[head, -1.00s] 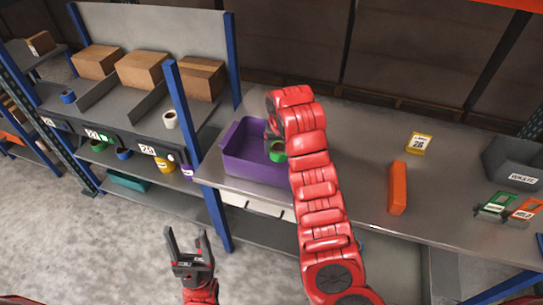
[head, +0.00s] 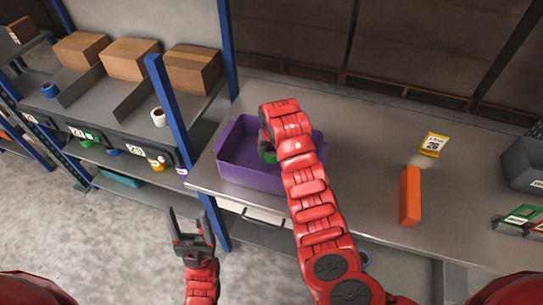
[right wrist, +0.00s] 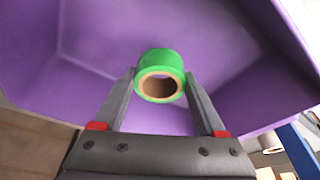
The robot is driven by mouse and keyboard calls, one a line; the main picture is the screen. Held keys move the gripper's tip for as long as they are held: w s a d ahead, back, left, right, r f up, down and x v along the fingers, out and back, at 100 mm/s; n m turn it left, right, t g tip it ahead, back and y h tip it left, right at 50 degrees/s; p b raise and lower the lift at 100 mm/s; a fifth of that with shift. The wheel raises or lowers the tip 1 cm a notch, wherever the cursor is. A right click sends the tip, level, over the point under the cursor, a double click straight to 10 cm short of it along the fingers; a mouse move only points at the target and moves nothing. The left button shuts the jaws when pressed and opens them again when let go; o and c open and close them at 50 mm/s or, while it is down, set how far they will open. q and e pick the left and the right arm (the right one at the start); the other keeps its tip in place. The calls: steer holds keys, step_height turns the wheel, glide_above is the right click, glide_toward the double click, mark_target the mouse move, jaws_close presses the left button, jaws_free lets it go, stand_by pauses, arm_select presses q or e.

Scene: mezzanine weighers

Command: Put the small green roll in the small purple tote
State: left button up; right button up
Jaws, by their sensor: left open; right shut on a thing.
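The small purple tote (head: 240,171) stands on the grey table in the head view, and its inside fills much of the right wrist view (right wrist: 95,45). The small green roll (right wrist: 160,68) is between the fingertips of my right gripper (right wrist: 160,85), which is shut on it, with the tote's walls around and behind it. In the head view the roll (head: 268,154) shows only in part, over the tote's inside; my right arm covers the rest. I cannot tell whether the roll touches the tote's floor. My left gripper (head: 189,222) is open and empty, in front of the shelf and table.
Left, a shelf holds cardboard boxes (head: 130,58) and a white roll (head: 158,117). The table between tote and orange block is partly bare.

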mark_target(271, 158)
step_height(271, 158, down, 3)
steer(key=shift+f+p, duration=0.2)
steer(key=shift+p, duration=0.3)
steer(key=shift+w+a+f, duration=0.1)
steer(key=shift+w+f, duration=0.05)
steer(key=shift+f, duration=0.2)
steer(key=shift+f, duration=0.1)
